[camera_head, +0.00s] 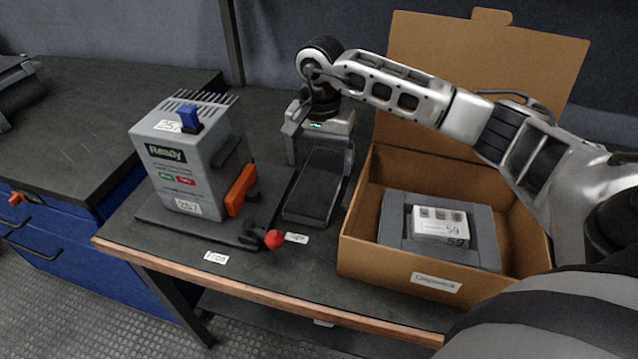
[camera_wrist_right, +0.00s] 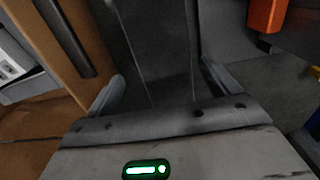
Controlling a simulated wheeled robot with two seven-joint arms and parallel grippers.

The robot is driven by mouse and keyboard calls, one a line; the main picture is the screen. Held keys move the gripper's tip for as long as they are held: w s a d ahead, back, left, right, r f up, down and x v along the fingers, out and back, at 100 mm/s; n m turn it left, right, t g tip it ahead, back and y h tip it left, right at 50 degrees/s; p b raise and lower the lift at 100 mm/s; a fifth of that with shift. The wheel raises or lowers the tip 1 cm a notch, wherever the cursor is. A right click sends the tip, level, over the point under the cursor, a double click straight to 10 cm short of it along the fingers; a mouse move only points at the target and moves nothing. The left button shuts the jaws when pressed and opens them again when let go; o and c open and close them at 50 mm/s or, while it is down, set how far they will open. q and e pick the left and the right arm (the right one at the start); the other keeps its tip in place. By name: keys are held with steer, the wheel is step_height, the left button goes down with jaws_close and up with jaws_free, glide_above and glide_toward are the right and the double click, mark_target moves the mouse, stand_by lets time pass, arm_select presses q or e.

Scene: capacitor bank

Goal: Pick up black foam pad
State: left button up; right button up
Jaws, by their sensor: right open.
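The black foam pad (camera_head: 312,198) is a dark, flat slab on the workbench, between the grey machine and the cardboard box. My right gripper (camera_head: 320,163) is over the pad's far end, with its fingers apart on either side of it. In the right wrist view the dark pad (camera_wrist_right: 160,45) runs between the two open fingers of my right gripper (camera_wrist_right: 162,88). I cannot tell whether the fingers touch it. My left gripper is not in view.
The cardboard box (camera_head: 388,254), lid open, stands right of the pad and holds a grey insert (camera_head: 398,210) with a white component (camera_head: 438,225). The grey machine (camera_head: 178,165) with an orange lever (camera_head: 240,190) stands left. A red knob (camera_head: 273,239) is near the pad's front.

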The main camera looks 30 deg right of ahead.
mark_target(319, 178)
steer(key=shift+w+d+f, duration=0.1)
steer(key=shift+w+f, duration=0.1)
steer(key=shift+f, duration=1.35)
steer(key=shift+w+d+f, duration=0.1)
steer(key=shift+w+f, duration=0.05)
steer(key=shift+f, duration=1.35)
steer(key=c, duration=0.7)
steer(key=shift+r, duration=0.1)
steer(key=shift+c, duration=0.2)
